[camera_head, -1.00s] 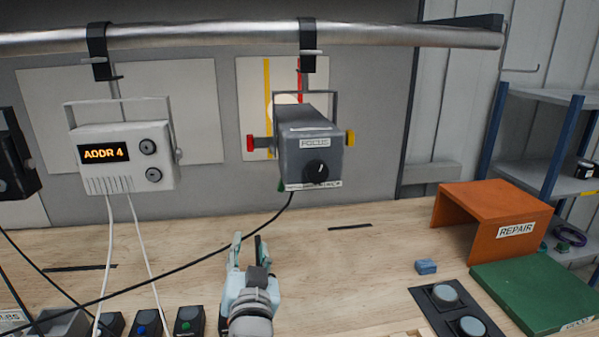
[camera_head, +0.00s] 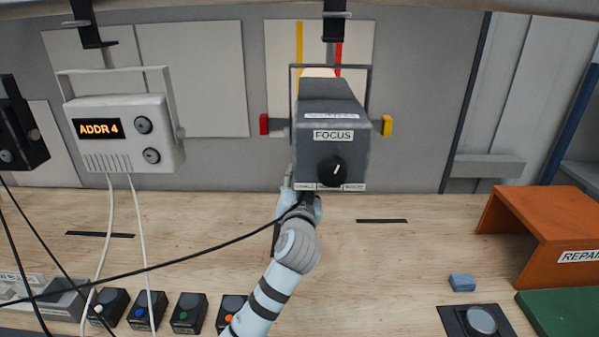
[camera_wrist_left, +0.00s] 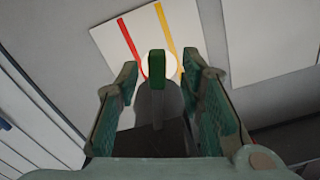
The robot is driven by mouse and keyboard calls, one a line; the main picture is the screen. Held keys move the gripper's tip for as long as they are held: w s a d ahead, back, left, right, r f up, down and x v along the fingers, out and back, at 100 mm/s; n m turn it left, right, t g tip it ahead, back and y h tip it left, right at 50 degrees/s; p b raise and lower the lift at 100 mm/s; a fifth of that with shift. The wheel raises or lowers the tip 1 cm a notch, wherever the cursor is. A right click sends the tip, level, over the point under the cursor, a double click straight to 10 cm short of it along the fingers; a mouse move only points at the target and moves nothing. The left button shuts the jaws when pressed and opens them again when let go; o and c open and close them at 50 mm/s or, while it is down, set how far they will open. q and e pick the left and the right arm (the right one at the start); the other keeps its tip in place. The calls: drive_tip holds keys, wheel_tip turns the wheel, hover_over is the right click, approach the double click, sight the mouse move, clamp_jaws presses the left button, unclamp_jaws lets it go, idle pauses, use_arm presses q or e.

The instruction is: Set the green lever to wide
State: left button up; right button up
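The grey lamp housing (camera_head: 332,115) marked FOCUS hangs from the bar, with a black knob (camera_head: 330,170) on its front. A red tab (camera_head: 264,125) sticks out on its left and a yellow tab (camera_head: 386,125) on its right. The green lever (camera_wrist_left: 157,62) shows in the left wrist view, standing between the fingers of my left gripper (camera_wrist_left: 167,72). Those fingers are apart, with gaps to the lever on both sides. In the head view my left gripper (camera_head: 290,192) is just under the housing, which partly hides it; the lever is hidden there. My right gripper is out of view.
A white ADDR 4 box (camera_head: 120,138) hangs to the left. A black cable (camera_head: 200,257) runs across near my left arm. Several button boxes (camera_head: 188,312) line the front. An orange REPAIR stand (camera_head: 545,225) and a blue block (camera_head: 462,282) are at right.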

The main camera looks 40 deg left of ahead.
use_arm(q)
drive_tip(key=x, duration=0.3)
drive_tip(key=shift+w+f, duration=0.15)
drive_tip(key=shift+w, duration=0.2)
drive_tip(key=shift+s+r, duration=0.2)
drive_tip(key=shift+s, duration=0.2)
drive_tip(key=shift+c, duration=0.4)
drive_tip(key=shift+w+f, duration=0.1)
drive_tip(key=shift+w, duration=0.05)
clamp_jaws()
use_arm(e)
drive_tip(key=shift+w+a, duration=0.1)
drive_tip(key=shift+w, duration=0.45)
